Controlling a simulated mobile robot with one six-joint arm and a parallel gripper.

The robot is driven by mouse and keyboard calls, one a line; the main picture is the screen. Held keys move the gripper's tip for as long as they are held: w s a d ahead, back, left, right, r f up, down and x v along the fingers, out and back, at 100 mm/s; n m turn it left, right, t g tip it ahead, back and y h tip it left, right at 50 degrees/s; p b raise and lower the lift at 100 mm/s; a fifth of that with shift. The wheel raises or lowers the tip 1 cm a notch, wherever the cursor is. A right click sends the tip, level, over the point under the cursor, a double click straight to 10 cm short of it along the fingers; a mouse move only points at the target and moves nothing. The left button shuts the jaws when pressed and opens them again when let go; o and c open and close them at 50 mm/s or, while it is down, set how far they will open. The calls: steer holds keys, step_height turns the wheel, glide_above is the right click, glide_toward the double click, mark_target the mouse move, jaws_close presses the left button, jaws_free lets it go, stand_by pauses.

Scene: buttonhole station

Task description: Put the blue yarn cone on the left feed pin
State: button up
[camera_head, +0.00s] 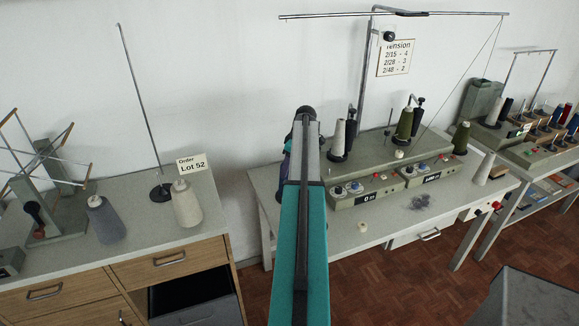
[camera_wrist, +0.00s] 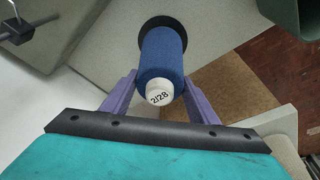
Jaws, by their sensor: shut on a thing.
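The blue yarn cone (camera_wrist: 163,58) is in the wrist view, its white tip marked 2/28 towards the camera. My gripper (camera_wrist: 161,80) has its purple fingers on either side of the cone, shut on it. A black disc (camera_wrist: 153,21) shows at the cone's far end; I cannot tell whether the cone rests on it or is held apart from it. In the head view my teal arm hides the cone and most of the gripper. I cannot make out the left feed pin; the area behind my arm is hidden.
The grey-green machine (camera_head: 372,199) carries a white cone (camera_head: 338,138) and an olive cone (camera_head: 405,122) close to my arm's right. A tall stand (camera_head: 364,75) rises behind. On the left bench are a grey cone (camera_head: 105,222) and a beige cone (camera_head: 186,206).

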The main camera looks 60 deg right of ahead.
steer(key=shift+f+b, duration=0.3)
steer(key=shift+f, duration=0.2)
stand_by(0.8)
steer(key=o, duration=1.6)
steer(key=shift+o, duration=0.2)
steer(key=shift+r, duration=0.2)
steer(key=b+v, duration=0.4)
steer(key=v, duration=0.9)
steer(key=shift+r, duration=0.25)
steer(key=shift+s, duration=0.1)
